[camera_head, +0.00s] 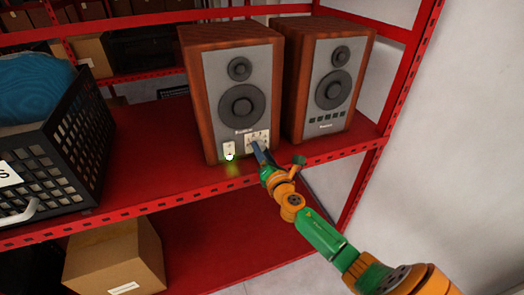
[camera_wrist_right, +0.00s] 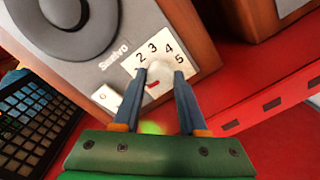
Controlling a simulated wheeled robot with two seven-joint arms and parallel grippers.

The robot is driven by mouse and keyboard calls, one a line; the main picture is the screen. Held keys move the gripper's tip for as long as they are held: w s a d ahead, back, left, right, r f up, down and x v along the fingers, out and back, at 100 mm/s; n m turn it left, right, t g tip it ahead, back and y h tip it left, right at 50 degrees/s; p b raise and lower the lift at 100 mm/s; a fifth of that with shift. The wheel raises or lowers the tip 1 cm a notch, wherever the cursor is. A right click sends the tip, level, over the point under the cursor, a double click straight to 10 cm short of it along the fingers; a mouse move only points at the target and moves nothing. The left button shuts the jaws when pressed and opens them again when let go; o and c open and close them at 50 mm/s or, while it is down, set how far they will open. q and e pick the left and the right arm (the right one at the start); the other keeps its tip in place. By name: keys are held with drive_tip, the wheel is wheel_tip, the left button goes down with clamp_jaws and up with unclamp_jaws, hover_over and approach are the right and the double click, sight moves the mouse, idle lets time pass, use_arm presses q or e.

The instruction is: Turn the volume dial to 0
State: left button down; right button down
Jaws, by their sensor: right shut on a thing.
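The left wooden speaker (camera_head: 237,95) stands on the red shelf. A cream number plate (camera_head: 259,135) is low on its grey front, with 2, 3, 4 and 5 readable on the plate in the right wrist view (camera_wrist_right: 172,44); lower numbers are hidden by a finger. The pale volume dial (camera_wrist_right: 157,72) has a red mark on its lower-left side. My right gripper (camera_head: 259,148) reaches the dial from the lower right. In the right wrist view its two fingers (camera_wrist_right: 160,76) are shut on the dial, one on each side. My left gripper is not in view.
A second speaker (camera_head: 328,80) stands close on the right. A black crate (camera_head: 68,140) with a blue thing is at left. The red shelf's front edge (camera_head: 190,192) runs below my right gripper.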

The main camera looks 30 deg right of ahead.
drive_tip(key=shift+r+n, duration=0.25)
drive_tip(key=shift+n, duration=1.05)
drive_tip(key=shift+d, duration=0.1)
drive_tip(key=c, duration=0.6)
unclamp_jaws()
drive_tip(key=shift+w, duration=0.1)
drive_tip(key=shift+o, duration=0.8)
drive_tip(key=shift+f, duration=0.1)
drive_tip(key=shift+n, duration=0.3)
drive_tip(key=v, duration=0.7)
